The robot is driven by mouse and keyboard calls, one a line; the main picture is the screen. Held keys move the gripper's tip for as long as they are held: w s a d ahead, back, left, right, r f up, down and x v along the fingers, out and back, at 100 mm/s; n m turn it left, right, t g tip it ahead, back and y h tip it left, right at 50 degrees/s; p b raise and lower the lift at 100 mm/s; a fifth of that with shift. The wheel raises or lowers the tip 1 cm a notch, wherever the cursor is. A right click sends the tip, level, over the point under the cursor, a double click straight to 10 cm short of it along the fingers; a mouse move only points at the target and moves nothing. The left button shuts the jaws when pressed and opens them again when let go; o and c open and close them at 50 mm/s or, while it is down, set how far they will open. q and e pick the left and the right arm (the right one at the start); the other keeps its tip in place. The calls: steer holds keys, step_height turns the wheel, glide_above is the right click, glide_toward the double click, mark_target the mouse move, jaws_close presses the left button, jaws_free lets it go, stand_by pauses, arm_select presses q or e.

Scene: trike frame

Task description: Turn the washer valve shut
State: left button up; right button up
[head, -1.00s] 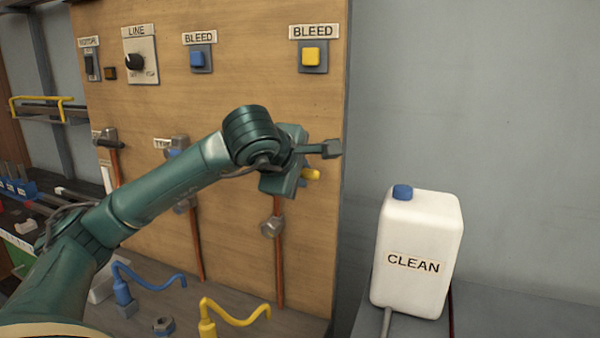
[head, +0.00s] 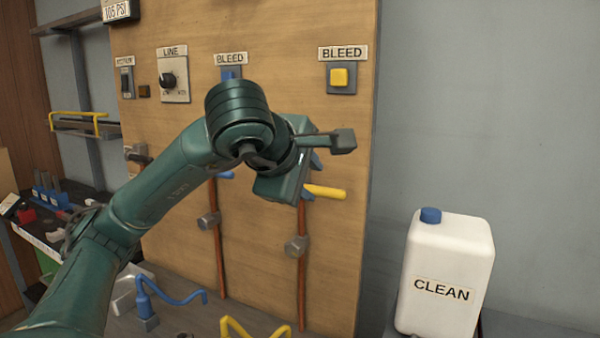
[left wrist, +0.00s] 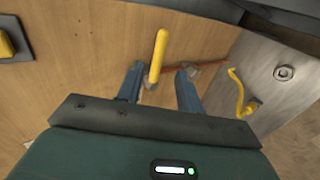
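A yellow valve handle (head: 325,191) sticks out sideways at the top of the right copper pipe on the wooden board. A blue valve handle (head: 226,175) sits on the pipe left of it. I cannot read which valve is the washer valve; my arm hides any label there. My left gripper (head: 311,177) is at the yellow handle. In the left wrist view its two blue fingers (left wrist: 158,86) are apart, and the yellow handle (left wrist: 158,55) shows between and beyond them. I cannot tell whether they touch it. My right gripper is not in view.
The board carries yellow (head: 339,77) and blue (head: 229,74) BLEED buttons and a LINE knob (head: 168,79). Blue (head: 172,298) and yellow (head: 236,328) hooked tubes stand on the bench below. A white CLEAN jug (head: 448,270) stands at right. The wall beside the board is clear.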

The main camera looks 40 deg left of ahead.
arm_select(q)
steer(key=v, duration=0.3)
steer(key=shift+s+d+r, duration=0.1)
steer(key=shift+s+r, duration=0.05)
steer(key=shift+s, duration=0.15)
stand_by(0.4)
